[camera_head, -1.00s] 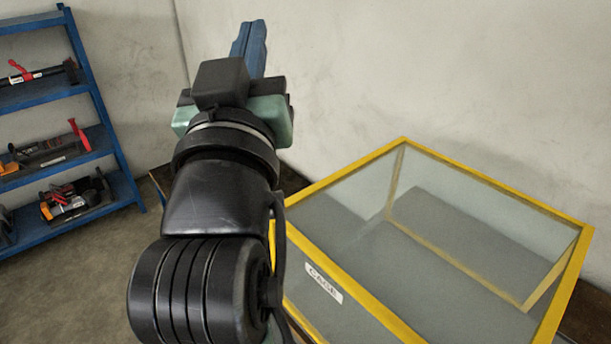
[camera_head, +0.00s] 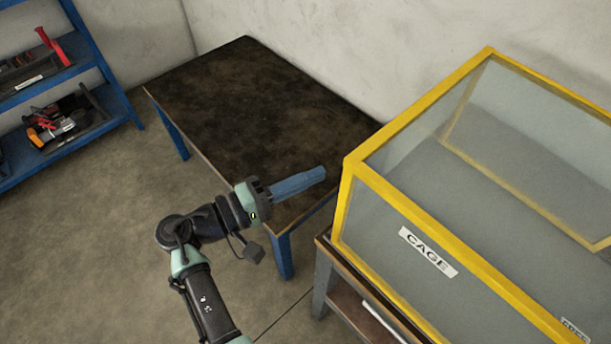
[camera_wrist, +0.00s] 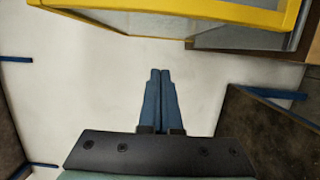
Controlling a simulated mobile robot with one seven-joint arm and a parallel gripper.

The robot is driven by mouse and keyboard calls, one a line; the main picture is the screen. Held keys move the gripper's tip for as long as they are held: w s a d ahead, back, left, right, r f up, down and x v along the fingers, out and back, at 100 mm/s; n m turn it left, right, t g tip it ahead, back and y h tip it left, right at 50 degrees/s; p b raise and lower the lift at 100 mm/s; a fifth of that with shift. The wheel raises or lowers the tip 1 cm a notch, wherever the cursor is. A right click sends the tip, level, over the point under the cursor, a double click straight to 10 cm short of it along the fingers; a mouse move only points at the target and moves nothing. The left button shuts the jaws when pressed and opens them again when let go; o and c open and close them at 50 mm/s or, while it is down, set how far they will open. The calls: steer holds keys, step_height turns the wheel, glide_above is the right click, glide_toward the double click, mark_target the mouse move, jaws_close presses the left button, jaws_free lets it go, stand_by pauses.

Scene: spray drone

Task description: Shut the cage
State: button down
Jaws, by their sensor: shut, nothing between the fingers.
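The cage (camera_head: 358,180) is a clear-walled box with a yellow frame and a white "CAGE" label, at the right of the head view on a stand. Its yellow frame (camera_wrist: 230,14) also crosses the top of the wrist view. I cannot tell from these frames which part of it is a door or lid, or how that stands. My gripper (camera_head: 322,173) has blue fingers, pressed together and empty. It points right, just left of the cage's near left corner, and looks apart from it. In the wrist view my gripper (camera_wrist: 160,72) points toward the cage frame.
A dark-topped table (camera_head: 250,110) with blue legs stands bare behind my gripper. A blue shelf (camera_head: 110,100) with tools is at the left. The stand (camera_head: 322,280) under the cage has a lower shelf. Open floor lies at the left.

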steer(key=d+p, duration=0.3)
steer(key=d, duration=0.5)
steer(key=shift+s, duration=0.2)
steer(key=shift+d, duration=0.1)
